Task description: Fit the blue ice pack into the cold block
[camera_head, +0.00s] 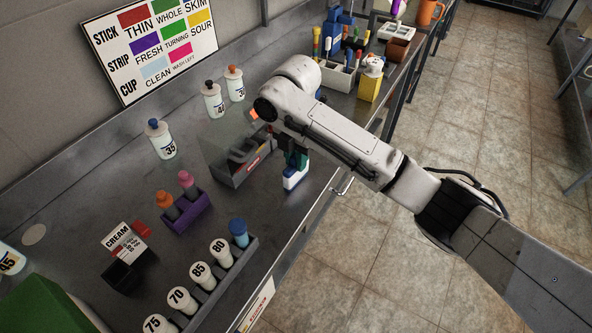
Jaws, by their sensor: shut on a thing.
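My gripper (296,158) is at the centre of the head view, pointing down near the bench's front edge. It is mostly hidden under my arm. Its jaws are shut on a small blue-and-white block (294,179), which looks like the ice pack. The block's lower part shows just below the jaws; I cannot tell whether it touches the bench. A grey open-topped box (236,176) with clear sides and a red-and-white label stands just left of the gripper. It may be the cold block; its inside is partly hidden. The held block is outside it, on its right.
Numbered white bottles (161,140) stand behind the box. A purple holder (187,215) and a grey rack of numbered bottles (208,291) stand in front left. A yellow bottle (370,82) and a white caddy (338,77) are beyond the arm. Bare bench lies around the held block.

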